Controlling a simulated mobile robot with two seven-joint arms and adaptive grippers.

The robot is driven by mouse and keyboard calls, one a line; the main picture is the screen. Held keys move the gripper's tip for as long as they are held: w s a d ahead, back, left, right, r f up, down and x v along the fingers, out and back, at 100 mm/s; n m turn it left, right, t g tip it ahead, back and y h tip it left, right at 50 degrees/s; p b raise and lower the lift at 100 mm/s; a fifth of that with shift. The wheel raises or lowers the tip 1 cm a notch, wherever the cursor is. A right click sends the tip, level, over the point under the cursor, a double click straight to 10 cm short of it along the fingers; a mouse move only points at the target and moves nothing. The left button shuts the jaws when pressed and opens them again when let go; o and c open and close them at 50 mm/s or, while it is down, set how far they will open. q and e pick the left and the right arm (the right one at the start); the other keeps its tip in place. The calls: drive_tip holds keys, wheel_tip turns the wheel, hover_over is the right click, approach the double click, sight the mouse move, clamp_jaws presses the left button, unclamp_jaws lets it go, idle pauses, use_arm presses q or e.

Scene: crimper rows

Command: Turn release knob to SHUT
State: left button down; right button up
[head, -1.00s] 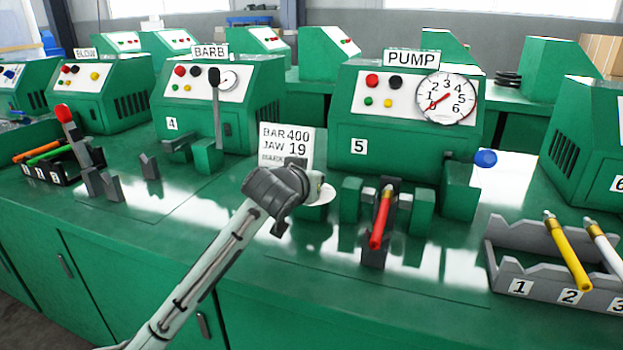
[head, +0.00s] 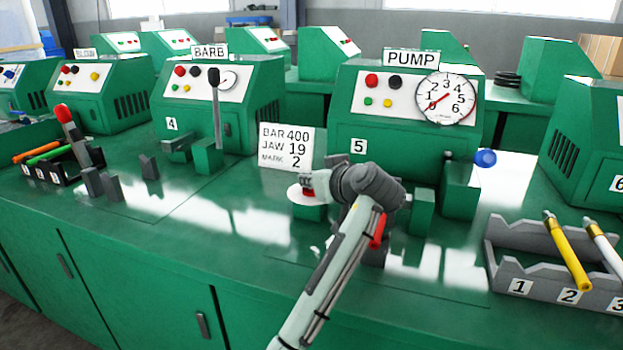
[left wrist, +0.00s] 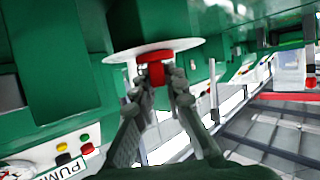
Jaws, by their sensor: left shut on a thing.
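The release knob (head: 309,193) is red and sits over a white disc (head: 296,197) on a green block at the front of the PUMP machine 5. In the left wrist view the red knob (left wrist: 156,72) stands out from the white disc (left wrist: 125,54). My left gripper (head: 308,184) reaches it from the right in the head view. In the left wrist view its two fingers (left wrist: 158,82) are on either side of the knob, shut on it. I cannot read any mark on the disc. My right gripper is not in view.
The pump gauge (head: 446,98) points near 0. A blue ball handle (head: 485,158) sticks out at right. A grey rack (head: 505,270) holds yellow and white tools. A card (head: 286,147) reads BAR 400, JAW 19, MARK 2.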

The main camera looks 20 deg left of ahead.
use_arm(q)
drive_tip(key=shift+f, duration=0.2)
idle(0.3)
drive_tip(key=c, duration=1.6)
unclamp_jaws()
drive_tip(key=shift+r, duration=0.1)
drive_tip(key=shift+o, duration=0.2)
drive_tip(key=v, duration=1.2)
drive_tip(key=shift+w, duration=0.1)
